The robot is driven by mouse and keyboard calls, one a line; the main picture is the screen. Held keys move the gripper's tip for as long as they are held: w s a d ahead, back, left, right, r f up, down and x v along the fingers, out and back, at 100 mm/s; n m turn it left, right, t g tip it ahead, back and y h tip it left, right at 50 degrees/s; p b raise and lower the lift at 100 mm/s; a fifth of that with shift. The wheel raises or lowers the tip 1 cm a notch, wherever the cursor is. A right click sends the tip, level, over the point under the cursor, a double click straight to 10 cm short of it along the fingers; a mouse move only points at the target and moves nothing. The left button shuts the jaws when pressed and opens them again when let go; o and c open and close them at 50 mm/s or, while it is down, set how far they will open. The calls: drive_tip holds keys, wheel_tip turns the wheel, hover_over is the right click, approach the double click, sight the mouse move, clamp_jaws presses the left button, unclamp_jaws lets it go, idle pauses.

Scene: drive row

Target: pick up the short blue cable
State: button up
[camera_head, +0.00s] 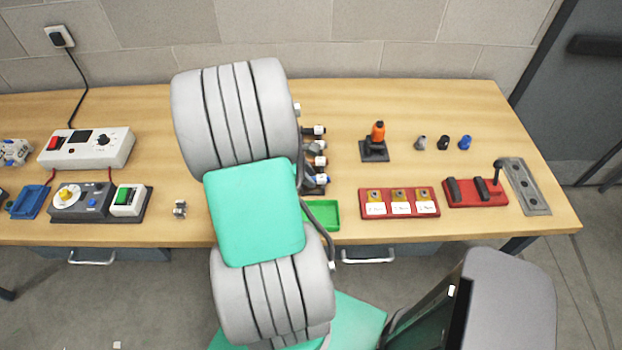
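No short blue cable can be made out for certain in the head view. Beside my arm, several plug-like pieces sit close together on a dark holder (316,190), and one of them is a white-and-blue piece (321,180). My arm crosses the middle of the table and hides part of this group and the wood to its left. My gripper does not show, so I cannot see what it holds.
A green tray (322,215) lies at the table's front. Boxes with knobs (87,148) stand left. Bare wood (340,100) shows behind.

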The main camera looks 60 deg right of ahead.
clamp_jaws()
idle(0.3)
